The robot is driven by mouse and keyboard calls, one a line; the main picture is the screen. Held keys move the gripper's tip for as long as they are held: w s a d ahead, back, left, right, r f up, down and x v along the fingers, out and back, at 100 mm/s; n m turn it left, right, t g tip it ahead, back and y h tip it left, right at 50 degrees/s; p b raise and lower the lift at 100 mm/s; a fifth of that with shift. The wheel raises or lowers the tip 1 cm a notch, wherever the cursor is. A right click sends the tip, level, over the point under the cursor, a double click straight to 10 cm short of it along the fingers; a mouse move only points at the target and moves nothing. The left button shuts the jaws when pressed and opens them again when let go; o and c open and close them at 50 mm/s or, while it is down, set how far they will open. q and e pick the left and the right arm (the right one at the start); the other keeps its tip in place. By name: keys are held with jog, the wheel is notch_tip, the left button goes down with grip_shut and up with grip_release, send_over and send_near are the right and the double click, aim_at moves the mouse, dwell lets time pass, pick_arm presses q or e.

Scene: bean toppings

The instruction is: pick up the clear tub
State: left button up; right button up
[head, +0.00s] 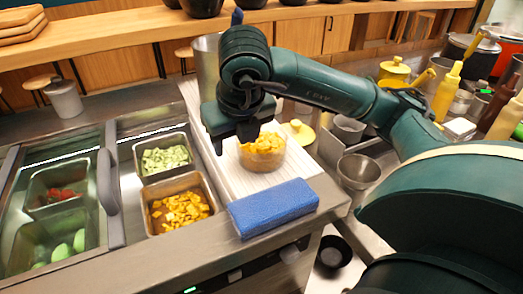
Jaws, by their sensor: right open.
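The clear tub (262,161) stands upright on the white ribbed board (218,170), filled with orange-yellow cubes. My right gripper (232,143) points down over the tub's left far side, its jaws open and nothing seen between them. The gripper overlaps the tub's upper left rim in the picture, so I cannot tell whether they touch. My left gripper is out of view.
Metal pans of green pieces (166,159) and yellow cubes (180,211) sit left. Metal bowls (358,171) stand right.

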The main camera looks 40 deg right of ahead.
aim_at(235, 149)
jog(key=shift+x, duration=2.95)
jog(key=c, duration=1.2)
